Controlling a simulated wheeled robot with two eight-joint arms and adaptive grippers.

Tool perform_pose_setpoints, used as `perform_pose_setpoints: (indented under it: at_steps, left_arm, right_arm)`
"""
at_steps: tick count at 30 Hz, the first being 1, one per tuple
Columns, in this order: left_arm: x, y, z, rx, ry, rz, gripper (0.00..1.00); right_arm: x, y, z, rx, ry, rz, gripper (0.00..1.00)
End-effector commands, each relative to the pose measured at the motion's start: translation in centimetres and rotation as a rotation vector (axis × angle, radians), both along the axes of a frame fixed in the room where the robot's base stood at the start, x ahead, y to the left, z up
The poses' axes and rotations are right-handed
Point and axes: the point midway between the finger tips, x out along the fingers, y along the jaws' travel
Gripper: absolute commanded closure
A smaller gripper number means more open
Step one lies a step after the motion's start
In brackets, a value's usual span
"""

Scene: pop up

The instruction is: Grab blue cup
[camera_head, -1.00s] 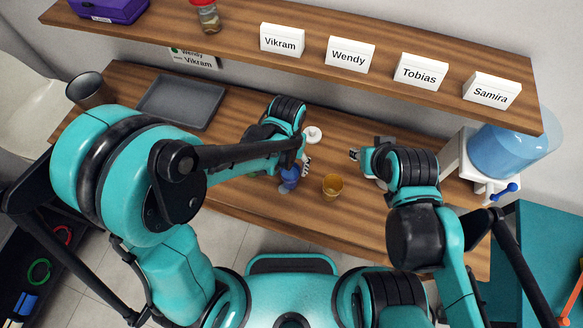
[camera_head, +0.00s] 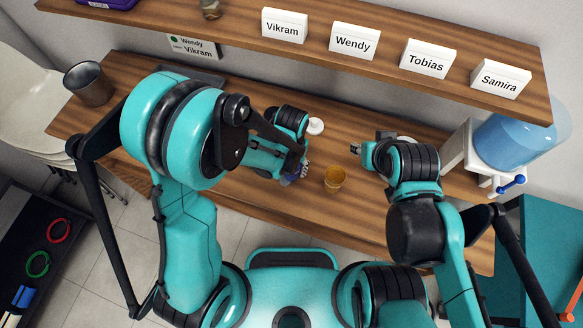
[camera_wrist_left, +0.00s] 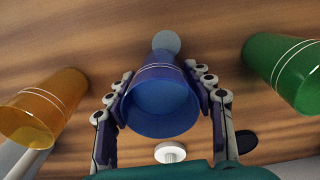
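The blue cup (camera_wrist_left: 160,105) is in the middle of the left wrist view, between the two fingers of my left gripper (camera_wrist_left: 160,75). The fingers stand apart on either side, very close to its wall; firm contact cannot be made out. In the head view my left gripper (camera_head: 298,168) covers most of the blue cup (camera_head: 290,181). My right gripper (camera_head: 355,149) is over the table to the right, away from the blue cup; its finger opening is too small to judge.
An orange cup (camera_head: 335,180) stands right of the blue cup; a green cup (camera_wrist_left: 285,72) shows in the wrist view. A white round object (camera_head: 315,126) lies behind. A shelf (camera_head: 230,25) with name cards overhangs the table. A dark cup (camera_head: 88,84) and water dispenser (camera_head: 515,140) stand at the ends.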

Motion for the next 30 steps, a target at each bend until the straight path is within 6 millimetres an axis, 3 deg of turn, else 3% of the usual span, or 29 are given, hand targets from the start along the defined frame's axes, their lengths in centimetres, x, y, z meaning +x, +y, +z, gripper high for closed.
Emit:
perform_pose_setpoints:
  at_steps: [1,4,14,24,30]
  left_arm:
    - [0.0,0.0,0.0,0.0,0.0,0.0,0.68]
    - [0.0,0.0,0.0,0.0,0.0,0.0,0.92]
    - [0.0,0.0,0.7,0.0,0.0,0.0,0.92]
    - [-0.1,0.0,7.3,0.0,0.0,0.0,0.92]
    - [0.0,0.0,9.7,0.0,0.0,0.0,0.92]
  right_arm:
    - [0.0,0.0,0.0,0.0,0.0,0.0,0.65]
    - [0.0,0.0,0.0,0.0,0.0,0.0,0.65]
    - [0.0,0.0,0.2,0.0,0.0,0.0,0.65]
    - [0.0,0.0,2.2,0.0,0.0,0.0,0.65]
    - [0.0,0.0,2.8,0.0,0.0,0.0,0.65]
